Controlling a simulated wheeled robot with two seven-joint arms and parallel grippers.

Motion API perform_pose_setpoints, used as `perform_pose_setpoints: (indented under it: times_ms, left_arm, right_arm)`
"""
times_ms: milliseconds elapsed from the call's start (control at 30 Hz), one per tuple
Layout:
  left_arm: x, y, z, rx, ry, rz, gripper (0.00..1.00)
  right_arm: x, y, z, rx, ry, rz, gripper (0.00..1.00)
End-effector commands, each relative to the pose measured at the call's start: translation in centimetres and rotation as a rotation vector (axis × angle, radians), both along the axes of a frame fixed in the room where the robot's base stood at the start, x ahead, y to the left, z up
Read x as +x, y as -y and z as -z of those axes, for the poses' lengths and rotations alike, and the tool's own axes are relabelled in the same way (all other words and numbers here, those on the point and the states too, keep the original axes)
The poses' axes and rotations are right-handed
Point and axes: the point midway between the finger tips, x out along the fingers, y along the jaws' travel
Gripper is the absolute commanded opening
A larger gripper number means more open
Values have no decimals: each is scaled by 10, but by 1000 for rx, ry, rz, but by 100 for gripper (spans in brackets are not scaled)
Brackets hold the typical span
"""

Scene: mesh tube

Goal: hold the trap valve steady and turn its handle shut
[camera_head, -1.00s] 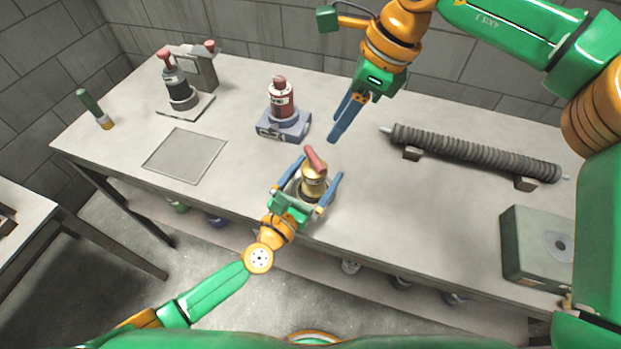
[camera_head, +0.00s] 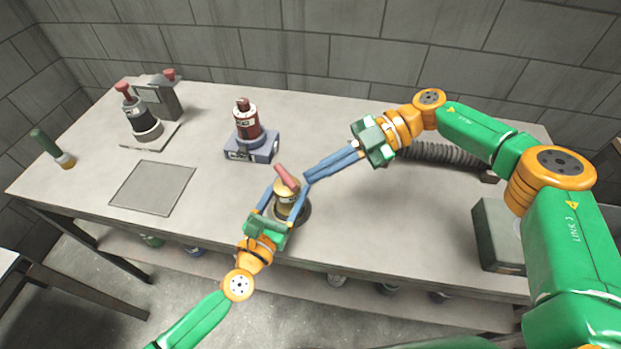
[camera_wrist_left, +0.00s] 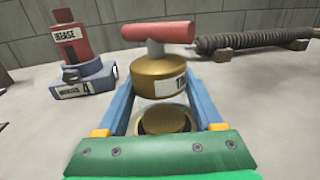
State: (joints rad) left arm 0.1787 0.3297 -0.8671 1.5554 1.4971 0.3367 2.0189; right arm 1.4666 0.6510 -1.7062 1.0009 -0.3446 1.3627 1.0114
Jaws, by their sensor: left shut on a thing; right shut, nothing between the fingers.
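The trap valve (camera_head: 285,192) is a brass body with a red bar handle (camera_head: 287,177) on top. It stands upright near the table's front edge. My left gripper (camera_head: 278,208) is shut on the valve body, a blue finger on each side. The left wrist view shows the brass valve body (camera_wrist_left: 158,78) between the fingers, with a partly hidden label and the red handle (camera_wrist_left: 158,32) lying crosswise above. My right gripper (camera_head: 308,181) is shut and empty. Its blue fingertips are just right of the handle; I cannot tell whether they touch it.
A red canister labelled grease (camera_head: 246,122) stands on a blue-grey base (camera_head: 252,150) behind the valve. A ribbed hose (camera_head: 440,153) and a green-grey box (camera_head: 496,236) are to the right.

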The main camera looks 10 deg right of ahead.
Motion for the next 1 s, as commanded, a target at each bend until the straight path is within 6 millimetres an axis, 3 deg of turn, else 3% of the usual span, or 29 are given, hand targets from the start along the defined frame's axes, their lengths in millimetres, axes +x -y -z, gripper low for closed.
perform_pose_setpoints:
  times_ms: [100, 200, 300, 400, 500, 600, 1000]
  left_arm:
    - [0, 0, 1, 1, -2, 1, 1]
    - [0, 0, 1, 1, -2, 1, 1]
    - [0, 0, 1, 1, -2, 1, 1]
    - [0, 0, 1, 1, -2, 1, 1]
    - [0, 0, 1, 1, -2, 1, 1]
    - [0, 0, 1, 1, -2, 1, 1]
    - [0, 0, 1, 1, -2, 1, 1]
  right_arm:
    - [3, 31, 18, 92, -652, 338, 0]
    - [7, 62, 30, 183, -1173, 547, 0]
    - [8, 90, 41, 267, -1581, 668, 0]
    - [9, 110, 48, 332, -1842, 723, 0]
    - [9, 119, 51, 364, -1969, 741, 0]
    - [12, 112, 51, 370, -2000, 741, 0]
    - [37, 30, 50, 365, -1996, 736, 0]
